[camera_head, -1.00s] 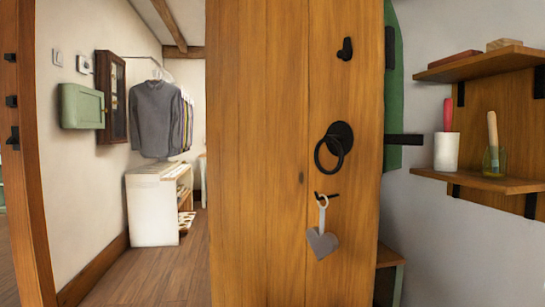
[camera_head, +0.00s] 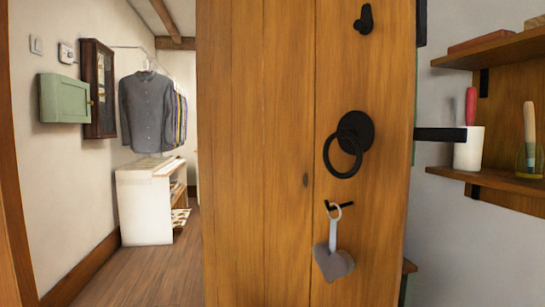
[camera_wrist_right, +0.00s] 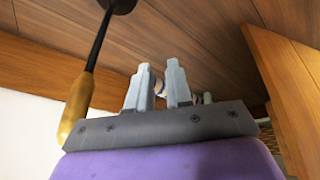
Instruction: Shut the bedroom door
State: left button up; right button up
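The wooden bedroom door (camera_head: 255,150) stands open, filling the middle of the head view with its plank face towards me. It carries a black ring handle (camera_head: 343,158) on a round plate, a black knob (camera_head: 364,19) above, and a grey heart tag (camera_head: 333,262) hanging from a small hook. The doorway opening shows to the left of the door. My right gripper (camera_wrist_right: 158,82) shows only in its wrist view, its two fingers apart with a narrow gap; I see nothing clearly gripped. My left gripper is in neither view.
A wooden post (camera_head: 10,210) stands at the left edge. Beyond are a white shelf unit (camera_head: 146,207), hanging clothes (camera_head: 146,110) and clear floor (camera_head: 135,275). Wall shelves (camera_head: 500,183) are close on the right. A black rod with a wooden end (camera_wrist_right: 85,90) is beside my right gripper.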

aim_at(275, 79)
jog(key=k, duration=0.5)
jog(key=u, duration=2.2)
jog(key=k, duration=0.5)
jog(key=z, duration=2)
